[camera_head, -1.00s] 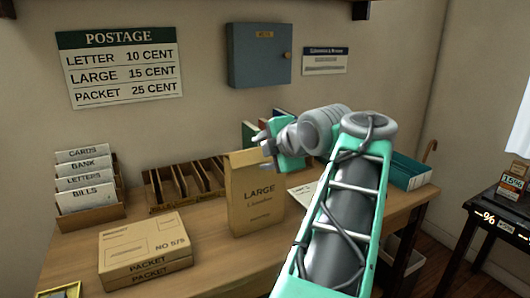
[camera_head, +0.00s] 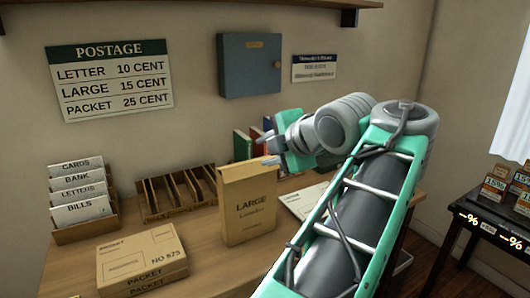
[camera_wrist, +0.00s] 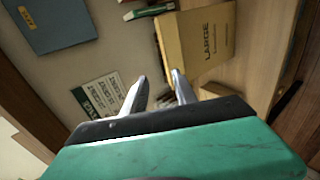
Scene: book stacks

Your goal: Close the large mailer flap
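The large mailer (camera_head: 250,218), a tan upright envelope marked LARGE, stands on the desk in the head view. A paler band that looks like its flap (camera_head: 247,173) runs along its top; how far it is folded is unclear. In the wrist view the mailer (camera_wrist: 212,42) appears turned on its side at the upper right. My gripper (camera_head: 267,150) is just above the mailer's top right corner. In the wrist view my gripper (camera_wrist: 159,76) has its two fingers apart with nothing between them. I cannot tell whether a finger touches the mailer.
A packet box (camera_head: 142,260) lies at the mailer's front left. A letter sorter (camera_head: 80,235) and a slotted wooden rack (camera_head: 178,193) stand behind it to the left. Upright books (camera_head: 243,145) are behind the mailer. A blue wall box (camera_head: 250,65) hangs above.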

